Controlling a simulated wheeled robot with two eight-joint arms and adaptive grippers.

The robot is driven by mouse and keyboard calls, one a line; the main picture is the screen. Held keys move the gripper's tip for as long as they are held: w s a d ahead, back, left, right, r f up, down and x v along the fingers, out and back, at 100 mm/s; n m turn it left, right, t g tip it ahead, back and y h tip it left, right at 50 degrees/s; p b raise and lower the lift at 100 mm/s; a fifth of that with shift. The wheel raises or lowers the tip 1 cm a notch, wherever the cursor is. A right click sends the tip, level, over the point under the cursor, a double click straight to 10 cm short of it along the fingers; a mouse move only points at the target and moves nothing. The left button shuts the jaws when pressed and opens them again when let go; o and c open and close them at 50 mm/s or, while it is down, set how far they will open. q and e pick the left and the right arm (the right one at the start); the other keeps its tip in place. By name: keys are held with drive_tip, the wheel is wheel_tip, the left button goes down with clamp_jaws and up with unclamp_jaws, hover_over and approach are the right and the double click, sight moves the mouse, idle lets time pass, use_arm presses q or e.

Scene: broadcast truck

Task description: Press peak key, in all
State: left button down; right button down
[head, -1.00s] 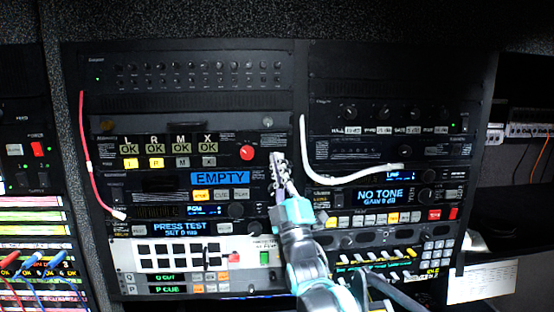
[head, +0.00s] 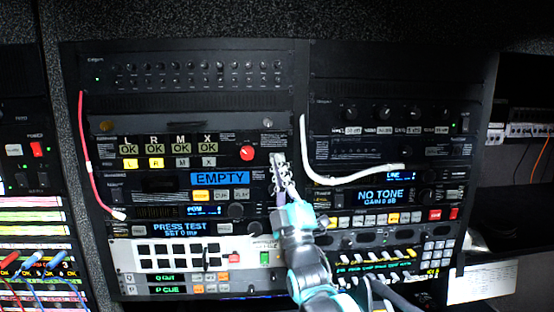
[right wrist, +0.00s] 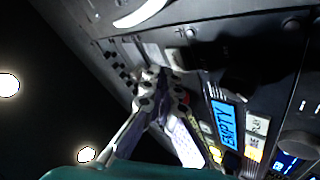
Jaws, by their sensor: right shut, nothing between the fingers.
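My right gripper (head: 281,162) is shut and empty, in front of the equipment rack, at the right edge of the left rack column. It is right of the red round button (head: 247,153) and the blue EMPTY display (head: 219,178). In the right wrist view the closed fingers (right wrist: 150,82) point at the rack, and the EMPTY display (right wrist: 228,125) is right of them. I cannot make out a key label reading peak. Key rows show under the NO TONE display (head: 381,195) and beside the EMPTY display. The gripper hides part of the panel behind it. My left gripper is not in view.
A white cable (head: 310,150) hangs just right of the gripper and a red cable (head: 86,150) at the left. A white key panel (head: 127,251) lies lower left. A patch bay with coloured cords (head: 45,262) is at far left. Open space lies before the rack.

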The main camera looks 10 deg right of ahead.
drive_tip(key=s, duration=0.5)
drive_tip(key=shift+p, duration=0.35)
idle(0.3)
drive_tip(key=s+d+f+m+g+h, duration=0.1)
drive_tip(key=s+d+f+m+g, duration=0.15)
drive_tip(key=f, duration=0.55)
drive_tip(key=s+d+f+m+g+h, duration=0.1)
drive_tip(key=d+f+m+g+h, duration=0.2)
drive_tip(key=f, duration=0.5)
drive_tip(key=s+d+f+m+g, duration=0.1)
drive_tip(key=f+m+g, duration=0.2)
drive_tip(key=f+g, duration=0.35)
drive_tip(key=s+d+f+m+g+h, duration=0.1)
drive_tip(key=s+d+f+m+g, duration=0.2)
drive_tip(key=s+f, duration=0.75)
drive_tip(key=s+d+f+m+g+h, duration=0.1)
drive_tip(key=s+f+m+g, duration=0.25)
drive_tip(key=s+f, duration=0.7)
drive_tip(key=w+f+b, duration=0.3)
drive_tip(key=f+b, duration=3.2)
drive_tip(key=f, duration=0.1)
drive_tip(key=shift+d+f+g, duration=0.15)
drive_tip(key=shift+f+g, duration=0.2)
drive_tip(key=shift+f, duration=0.05)
